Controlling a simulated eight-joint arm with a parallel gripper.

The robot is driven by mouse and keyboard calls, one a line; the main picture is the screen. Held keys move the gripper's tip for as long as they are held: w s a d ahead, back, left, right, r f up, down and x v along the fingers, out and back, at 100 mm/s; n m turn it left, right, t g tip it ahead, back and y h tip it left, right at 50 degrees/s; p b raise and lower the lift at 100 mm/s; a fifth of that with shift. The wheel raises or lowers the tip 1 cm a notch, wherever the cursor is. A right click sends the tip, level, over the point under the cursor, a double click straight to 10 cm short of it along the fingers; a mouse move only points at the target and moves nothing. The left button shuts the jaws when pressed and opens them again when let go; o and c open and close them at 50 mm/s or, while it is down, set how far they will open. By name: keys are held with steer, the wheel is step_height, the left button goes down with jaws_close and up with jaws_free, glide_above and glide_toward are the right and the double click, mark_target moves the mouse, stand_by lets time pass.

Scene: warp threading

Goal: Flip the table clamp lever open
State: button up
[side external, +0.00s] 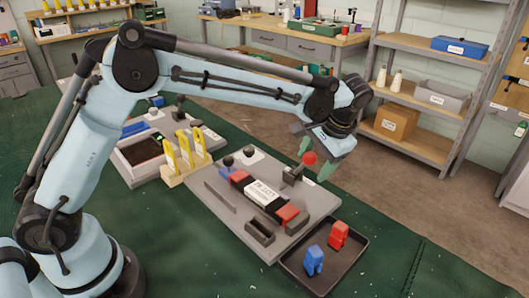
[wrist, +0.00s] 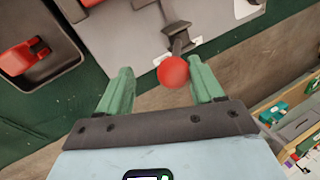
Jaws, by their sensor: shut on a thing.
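The table clamp lever has a red ball knob (side external: 309,158) on a dark arm and mount (side external: 291,176) near the far right edge of a grey board (side external: 228,224). My gripper (side external: 315,160) is at the knob, its green fingers on either side. In the wrist view, the knob (wrist: 173,72) shows between the fingertips of my gripper (wrist: 163,88), closer to the right finger. The jaws are shut on the knob. The dark lever mount (wrist: 177,36) lies just beyond it.
A white labelled block (side external: 266,194) between red pieces lies on the board. A black tray (side external: 323,277) at the front right holds a blue part (side external: 313,260) and a red part (side external: 338,235). Yellow pieces (side external: 185,150) stand in a wooden holder at the left.

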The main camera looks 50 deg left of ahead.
steer(key=shift+d+r, duration=0.1)
steer(key=shift+d, duration=0.05)
steer(key=v, duration=1.1)
steer(key=shift+r, duration=0.45)
steer(key=s+a+r+t+h, duration=0.1)
steer(key=s+a+t+h, duration=0.2)
steer(key=s+a, duration=0.45)
steer(key=s+a+f+n+t, duration=0.1)
steer(key=s+a+f+t, duration=0.1)
steer(key=s+a+f, duration=0.1)
steer(key=s+a+f+n+t+h, duration=0.1)
steer(key=s+a+f+t, duration=0.1)
steer(key=s, duration=0.6)
step_height(320, 180, down, 3)
steer(key=shift+a+r, duration=0.1)
steer(key=shift+a, duration=0.65)
